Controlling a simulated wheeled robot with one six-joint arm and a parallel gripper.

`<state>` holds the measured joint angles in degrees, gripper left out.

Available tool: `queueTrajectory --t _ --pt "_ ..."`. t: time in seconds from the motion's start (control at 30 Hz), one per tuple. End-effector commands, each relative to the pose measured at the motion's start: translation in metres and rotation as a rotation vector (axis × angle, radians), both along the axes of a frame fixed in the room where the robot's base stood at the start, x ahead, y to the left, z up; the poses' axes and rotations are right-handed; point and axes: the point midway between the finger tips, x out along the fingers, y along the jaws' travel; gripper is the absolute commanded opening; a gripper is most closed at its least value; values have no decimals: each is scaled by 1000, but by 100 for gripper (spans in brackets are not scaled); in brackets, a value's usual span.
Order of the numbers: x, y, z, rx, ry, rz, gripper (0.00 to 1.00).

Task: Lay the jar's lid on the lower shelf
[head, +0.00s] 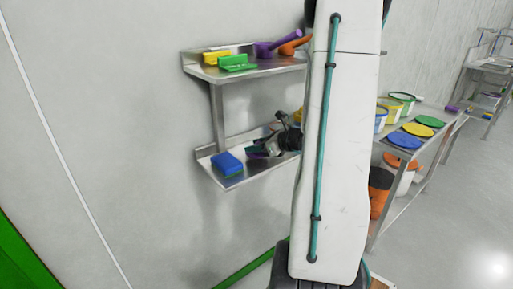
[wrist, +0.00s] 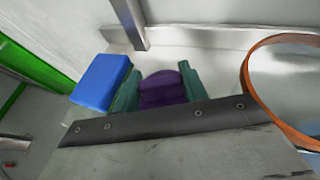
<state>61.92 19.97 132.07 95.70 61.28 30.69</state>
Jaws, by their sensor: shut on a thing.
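My gripper (head: 258,149) is over the lower wall shelf (head: 255,172), right of a blue sponge-like block. In the wrist view my gripper (wrist: 160,82) has its two teal fingers shut on a purple piece (wrist: 163,90), which I take to be the jar's lid. Only part of it shows; the dark wrist plate hides the near side. The metal shelf (wrist: 235,55) lies beneath and beyond the fingers. I cannot tell whether the purple piece touches it. No jar is clearly identifiable.
The blue block (head: 228,164) sits at the shelf's left end, close to my fingers in the wrist view (wrist: 101,80). An orange ring (wrist: 250,75) stands to the right there. The upper shelf (head: 205,74) holds scoops and brushes. A table (head: 432,140) with lids and buckets stands right.

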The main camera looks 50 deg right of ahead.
Motion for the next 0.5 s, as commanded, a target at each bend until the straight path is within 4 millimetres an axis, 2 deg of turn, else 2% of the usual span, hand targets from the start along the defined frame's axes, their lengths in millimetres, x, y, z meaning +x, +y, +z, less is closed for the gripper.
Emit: queueTrajectory --t 0.07,0.4,0.43,0.5 --pt "0 0 -8 1 -1 0 21" --pt "0 0 -11 0 -1 0 21" --pt "0 0 -11 -1 -1 0 46" --pt "0 0 -11 -1 -1 0 65"
